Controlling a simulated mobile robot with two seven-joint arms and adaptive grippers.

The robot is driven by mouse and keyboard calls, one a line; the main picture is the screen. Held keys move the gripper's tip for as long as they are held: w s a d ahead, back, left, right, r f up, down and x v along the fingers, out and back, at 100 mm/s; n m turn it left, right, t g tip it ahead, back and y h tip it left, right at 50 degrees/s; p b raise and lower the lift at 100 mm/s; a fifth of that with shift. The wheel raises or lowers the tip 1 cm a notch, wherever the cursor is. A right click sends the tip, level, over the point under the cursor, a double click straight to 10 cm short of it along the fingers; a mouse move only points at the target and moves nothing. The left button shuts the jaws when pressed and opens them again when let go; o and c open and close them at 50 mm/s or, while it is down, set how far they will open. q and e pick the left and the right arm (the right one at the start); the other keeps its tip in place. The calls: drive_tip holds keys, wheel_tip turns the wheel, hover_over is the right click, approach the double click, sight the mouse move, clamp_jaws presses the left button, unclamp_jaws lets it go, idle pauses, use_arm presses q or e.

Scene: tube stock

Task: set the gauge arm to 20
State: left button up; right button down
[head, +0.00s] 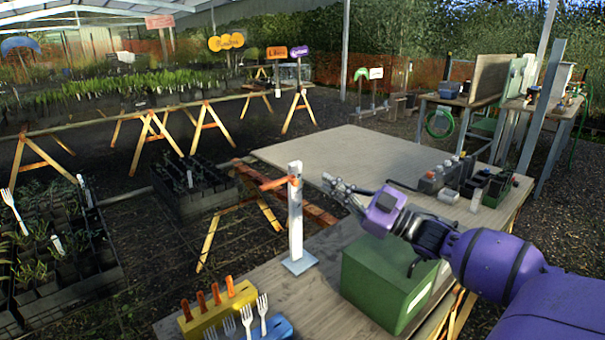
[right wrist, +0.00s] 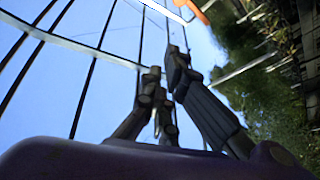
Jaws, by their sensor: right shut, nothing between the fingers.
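The gauge is a white upright post (head: 296,225) on a small flat base (head: 299,263) on the table. Its orange gauge arm (head: 275,184) sits near the top of the post and sticks out to the left, close to level. The scale marks are too small to read. My right gripper (head: 329,182) is shut and empty, just right of the post near the height of the gauge arm, with a small visible gap to the post. In the right wrist view its fingers (right wrist: 165,92) point up, with a piece of orange at the top edge. My left gripper is not in view.
A green box (head: 372,282) stands below my right forearm. A yellow holder (head: 230,306) with orange-handled tools and a blue holder (head: 278,328) with white forks stand at the front. Dark items (head: 475,180) line the table's right. The table's back part (head: 350,152) is clear.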

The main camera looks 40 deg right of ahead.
drive_tip(key=x, duration=1)
drive_tip(key=f, duration=0.1)
drive_tip(key=d+f, duration=0.1)
drive_tip(key=f, duration=0.1)
drive_tip(key=shift+w+d+f, duration=0.15)
drive_tip(key=shift+d, duration=0.15)
